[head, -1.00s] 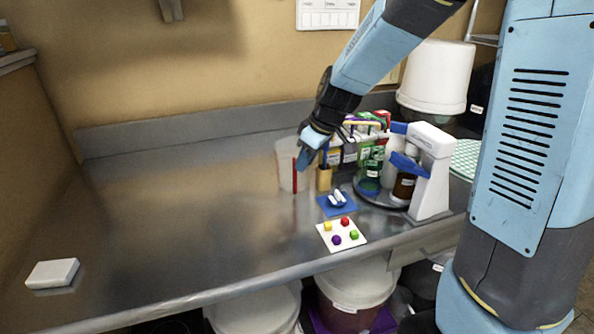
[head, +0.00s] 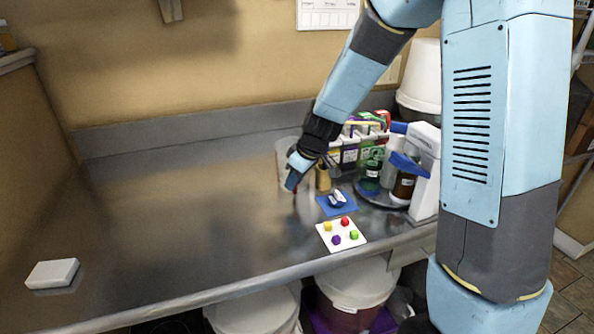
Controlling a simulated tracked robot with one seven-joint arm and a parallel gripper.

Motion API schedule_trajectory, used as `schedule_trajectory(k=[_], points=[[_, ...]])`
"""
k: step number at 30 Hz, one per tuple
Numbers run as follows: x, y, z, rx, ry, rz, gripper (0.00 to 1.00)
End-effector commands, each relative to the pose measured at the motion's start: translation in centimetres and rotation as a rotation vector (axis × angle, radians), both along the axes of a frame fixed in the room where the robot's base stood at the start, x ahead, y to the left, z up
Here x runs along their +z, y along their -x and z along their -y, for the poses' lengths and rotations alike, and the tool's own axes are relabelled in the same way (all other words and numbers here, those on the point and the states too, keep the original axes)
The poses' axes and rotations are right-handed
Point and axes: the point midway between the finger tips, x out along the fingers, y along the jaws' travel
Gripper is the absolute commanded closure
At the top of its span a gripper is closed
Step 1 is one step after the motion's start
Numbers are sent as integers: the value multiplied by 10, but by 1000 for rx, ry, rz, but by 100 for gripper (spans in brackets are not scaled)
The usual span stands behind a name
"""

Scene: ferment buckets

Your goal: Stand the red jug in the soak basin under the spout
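A clear, cloudy jug (head: 284,152) with a red handle stands upright on the metal counter near the middle. My gripper (head: 291,183) points down at the jug's front, over the red handle. The gripper hides most of the handle, and only a little red shows below the fingertips. I cannot tell whether the fingers are open, shut or touching the handle. I cannot make out a soak basin or a spout in this view.
Right of the jug are a blue mat (head: 336,204), a white card with coloured cubes (head: 352,245), several bottles and a white-and-blue device (head: 425,172). A white block (head: 52,273) lies far left. Buckets (head: 253,312) stand below.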

Motion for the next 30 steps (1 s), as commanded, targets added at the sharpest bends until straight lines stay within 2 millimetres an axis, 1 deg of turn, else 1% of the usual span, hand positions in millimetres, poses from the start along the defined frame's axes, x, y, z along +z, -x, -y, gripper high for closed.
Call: schedule_trajectory(k=[5,12,13,26,30], points=[[0,0,0,0,0,0,75],[0,0,0,1,0,0,98],[0,0,0,1,0,0,100],[0,0,-1,2,0,1,100],[5,0,-1,3,-1,2,100]])
